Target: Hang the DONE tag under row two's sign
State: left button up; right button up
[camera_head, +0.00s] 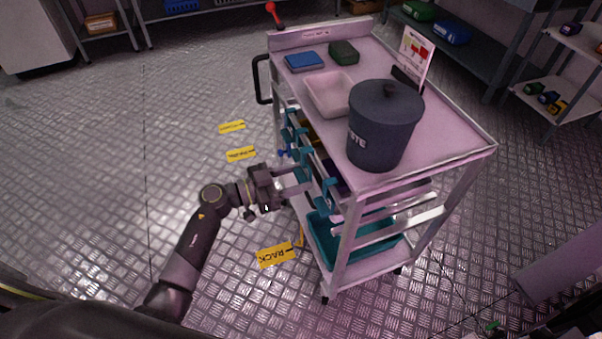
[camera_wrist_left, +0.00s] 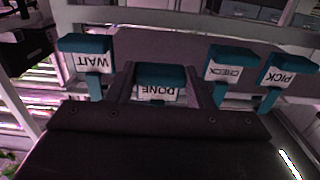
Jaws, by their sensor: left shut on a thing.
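The DONE tag (camera_wrist_left: 158,82), a teal block with a white label, sits between the fingers of my left gripper (camera_head: 306,181), which is shut on it. It appears upside down in the left wrist view. The WAIT tag (camera_wrist_left: 88,55) is to its left there, and the CHECK tag (camera_wrist_left: 228,67) and PICK tag (camera_wrist_left: 275,75) to its right, all in a line on the cart's side. I cannot tell whether the DONE tag still touches its holder. I cannot make out row two's sign. My right gripper is out of view.
The cart (camera_head: 462,146) carries a dark waste bin (camera_head: 385,128), a pale tray (camera_head: 330,96) and a teal lower bin (camera_head: 345,245). Yellow floor labels (camera_head: 276,254) lie to its left. Shelves (camera_head: 460,65) stand behind.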

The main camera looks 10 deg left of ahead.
pick_arm(q)
jog(key=shift+p+v, duration=1)
jog(key=shift+v, duration=1.5)
